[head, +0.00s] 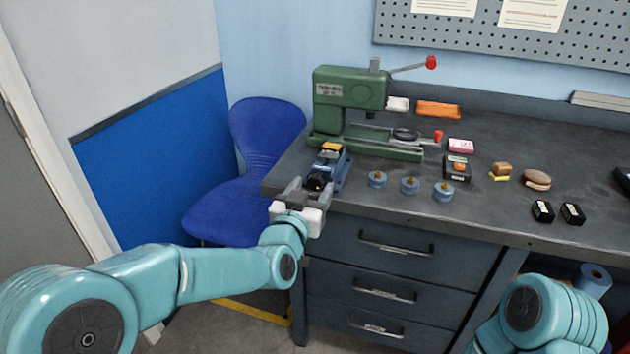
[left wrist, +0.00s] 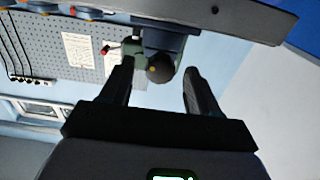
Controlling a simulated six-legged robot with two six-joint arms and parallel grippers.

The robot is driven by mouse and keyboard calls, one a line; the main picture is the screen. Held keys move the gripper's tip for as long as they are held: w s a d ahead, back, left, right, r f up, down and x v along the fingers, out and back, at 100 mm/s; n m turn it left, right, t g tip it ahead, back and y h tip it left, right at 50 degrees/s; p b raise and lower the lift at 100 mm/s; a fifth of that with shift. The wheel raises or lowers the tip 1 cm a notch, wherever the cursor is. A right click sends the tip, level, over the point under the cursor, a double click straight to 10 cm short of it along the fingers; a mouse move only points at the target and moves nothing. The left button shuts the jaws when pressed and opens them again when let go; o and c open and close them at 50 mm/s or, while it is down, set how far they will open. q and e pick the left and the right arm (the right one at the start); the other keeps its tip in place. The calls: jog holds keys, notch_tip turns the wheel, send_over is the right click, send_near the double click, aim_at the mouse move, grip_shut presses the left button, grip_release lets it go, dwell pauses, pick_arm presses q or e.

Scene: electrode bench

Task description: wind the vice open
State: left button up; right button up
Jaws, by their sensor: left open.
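The small blue vice (head: 338,167) stands at the front left corner of the bench, with a yellowish block (head: 332,147) at its top. Its dark round knob (head: 316,182) faces the front edge and also shows in the left wrist view (left wrist: 160,68). My left gripper (head: 309,187) is at the bench's front edge, open, with its fingers on either side of the knob. In the left wrist view the fingers (left wrist: 158,82) stand apart, with visible gaps to the knob. The jaw gap of the vice is too small to judge. My right gripper is out of view.
A green press (head: 345,100) with red-knobbed levers stands behind the vice. Several round blue-grey pieces (head: 410,186) sit right of it. A blue chair (head: 262,150) stands left of the bench (head: 500,220). Drawers with handles lie below the front edge.

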aim_at(314, 186)
pick_arm(q)
jog(key=shift+x, duration=1.5)
